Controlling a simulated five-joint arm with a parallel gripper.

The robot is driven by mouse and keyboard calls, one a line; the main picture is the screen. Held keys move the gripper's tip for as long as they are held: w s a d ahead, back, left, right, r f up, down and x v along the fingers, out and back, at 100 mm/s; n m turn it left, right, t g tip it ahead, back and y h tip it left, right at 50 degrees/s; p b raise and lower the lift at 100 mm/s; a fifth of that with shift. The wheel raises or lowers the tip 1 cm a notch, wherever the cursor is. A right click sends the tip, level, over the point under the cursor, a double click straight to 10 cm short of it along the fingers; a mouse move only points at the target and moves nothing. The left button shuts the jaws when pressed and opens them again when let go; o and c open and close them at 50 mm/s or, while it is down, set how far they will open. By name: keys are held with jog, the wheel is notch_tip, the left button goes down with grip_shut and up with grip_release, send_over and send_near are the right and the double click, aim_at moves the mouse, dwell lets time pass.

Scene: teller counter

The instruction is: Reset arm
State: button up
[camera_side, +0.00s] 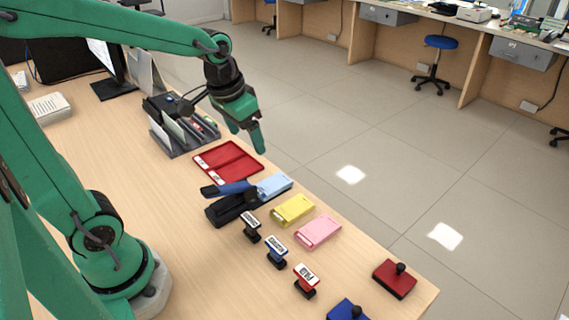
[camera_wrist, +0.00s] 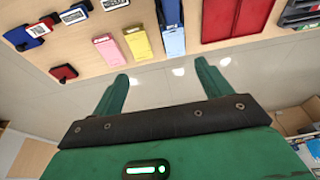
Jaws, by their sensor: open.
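My gripper (camera_side: 248,133) is green and hangs in the air above the far edge of the counter, past the red tray (camera_side: 240,160). In the wrist view, my gripper (camera_wrist: 166,85) has its two fingers wide apart with nothing between them. The red tray also shows in the wrist view (camera_wrist: 218,20). My arm reaches in from the left in the side view, its forearm raised over the counter.
A blue-handled stapler (camera_side: 232,199) lies near blue (camera_side: 274,185), yellow (camera_side: 293,209) and pink (camera_side: 318,231) pads. Several stamps, including a red one (camera_side: 306,280), stand in front. A dark organizer (camera_side: 182,132) and a monitor (camera_side: 106,65) stand behind. Bare wood lies at center left.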

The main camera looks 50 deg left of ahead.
jog(key=s+d+r+t, duration=0.2)
jog(key=s+r, duration=0.1)
jog(key=s, duration=0.5)
jog(key=shift+s+r, duration=0.15)
jog(key=shift+s, duration=0.25)
jog(key=shift+s+d+t, duration=0.1)
jog(key=shift+s+t, duration=0.2)
jog(key=shift+s, duration=0.55)
jog(key=g, duration=0.6)
send_over(272, 184)
notch_tip(272, 184, down, 16)
jog(key=shift+f, duration=4.05)
